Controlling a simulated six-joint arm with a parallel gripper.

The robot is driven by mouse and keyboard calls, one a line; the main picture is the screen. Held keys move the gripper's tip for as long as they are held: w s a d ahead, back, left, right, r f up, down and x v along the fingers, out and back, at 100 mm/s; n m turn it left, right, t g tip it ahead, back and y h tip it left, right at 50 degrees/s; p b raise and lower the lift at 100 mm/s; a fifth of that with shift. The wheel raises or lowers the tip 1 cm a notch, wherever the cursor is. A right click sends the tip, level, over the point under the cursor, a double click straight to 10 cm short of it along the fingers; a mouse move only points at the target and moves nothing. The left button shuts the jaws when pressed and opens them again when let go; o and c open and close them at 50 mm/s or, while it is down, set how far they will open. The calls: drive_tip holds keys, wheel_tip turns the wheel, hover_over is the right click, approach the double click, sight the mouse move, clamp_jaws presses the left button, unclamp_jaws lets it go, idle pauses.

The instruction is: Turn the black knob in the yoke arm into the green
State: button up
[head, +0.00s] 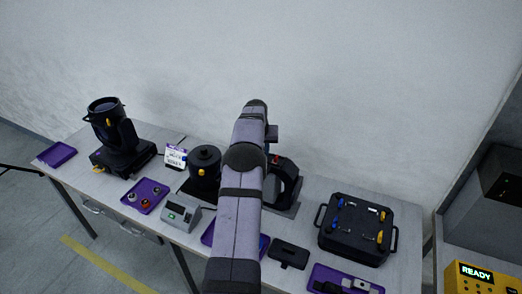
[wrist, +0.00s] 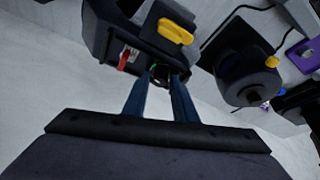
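The black yoke fixture (head: 287,182) stands on the bench behind my arm in the head view. In the wrist view its black yoke arm (wrist: 112,28) fills the top middle, with a yellow knob (wrist: 175,31) and a red part (wrist: 124,60). A small green mark (wrist: 154,68) shows beside the left fingertip. The black knob (wrist: 161,74) is a dark shape at the fingertips, mostly hidden. My gripper (wrist: 163,76) has its two blue fingers a small gap apart, with tips at the knob. I cannot tell whether they touch it. The head view hides the fingers behind my arm.
A black round fixture (head: 205,168) stands left of the yoke and shows close by in the wrist view (wrist: 245,75). A moving-head light (head: 120,145), a purple tray (head: 146,196), a grey meter (head: 181,214) and a black case (head: 356,229) share the bench. A wall stands behind.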

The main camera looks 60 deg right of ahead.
clamp_jaws()
drive_tip(key=shift+m+g, duration=0.3)
drive_tip(key=shift+m, duration=0.5)
unclamp_jaws()
drive_tip(key=b+v, duration=0.4)
drive_tip(key=v, duration=0.3)
drive_tip(key=shift+r, duration=0.15)
